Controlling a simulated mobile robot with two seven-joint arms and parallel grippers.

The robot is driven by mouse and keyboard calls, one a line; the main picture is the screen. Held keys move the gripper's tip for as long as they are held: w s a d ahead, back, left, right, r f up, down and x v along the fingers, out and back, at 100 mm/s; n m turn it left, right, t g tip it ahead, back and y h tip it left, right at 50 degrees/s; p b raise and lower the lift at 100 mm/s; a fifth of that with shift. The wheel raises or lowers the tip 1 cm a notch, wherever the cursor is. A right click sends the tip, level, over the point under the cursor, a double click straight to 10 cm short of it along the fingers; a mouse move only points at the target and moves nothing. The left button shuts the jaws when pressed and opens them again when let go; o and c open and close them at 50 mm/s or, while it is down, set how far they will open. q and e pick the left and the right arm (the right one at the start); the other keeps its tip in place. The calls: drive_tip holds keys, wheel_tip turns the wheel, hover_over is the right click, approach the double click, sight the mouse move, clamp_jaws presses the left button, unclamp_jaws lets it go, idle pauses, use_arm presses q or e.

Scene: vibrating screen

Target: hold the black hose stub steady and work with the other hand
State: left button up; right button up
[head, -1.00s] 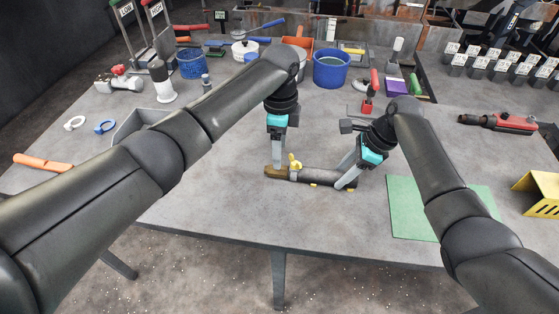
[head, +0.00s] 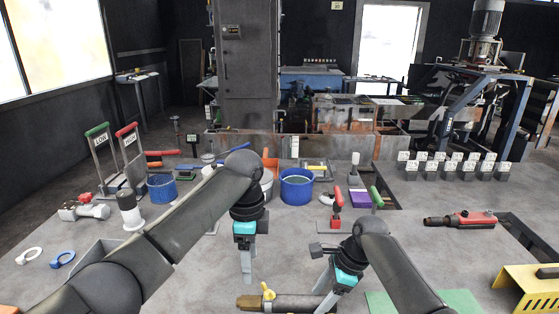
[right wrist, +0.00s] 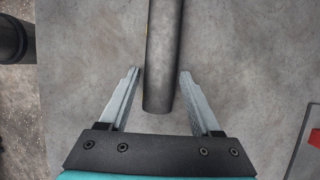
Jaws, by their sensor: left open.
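The black hose stub (head: 300,301) lies on the grey table at the bottom of the head view, with a brass-coloured left end (head: 249,302) and a yellow valve handle (head: 268,291). My left gripper (head: 246,280) points down just above the brass end, apart from it. Its fingers are seen nearly edge-on; it is open. My right gripper (head: 324,306) is at the stub's right part. In the right wrist view its open fingers (right wrist: 160,74) stand on either side of the black stub (right wrist: 163,50), with a narrow gap at the left finger; contact at the right is unclear.
A yellow bracket (head: 530,290) and a green mat (head: 465,301) lie to the right. A red-handled tool (head: 462,219) is farther back. Blue tubs (head: 297,190) and a red-handled stamp (head: 337,205) stand behind my grippers.

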drive_tip(key=shift+r+p, duration=0.75)
drive_tip(key=shift+p, duration=0.5)
drive_tip(key=o, duration=0.6)
drive_tip(key=shift+c, duration=0.2)
drive_tip(key=c, duration=0.7)
drive_tip(key=p+v, duration=0.8)
drive_tip(key=p, duration=0.2)
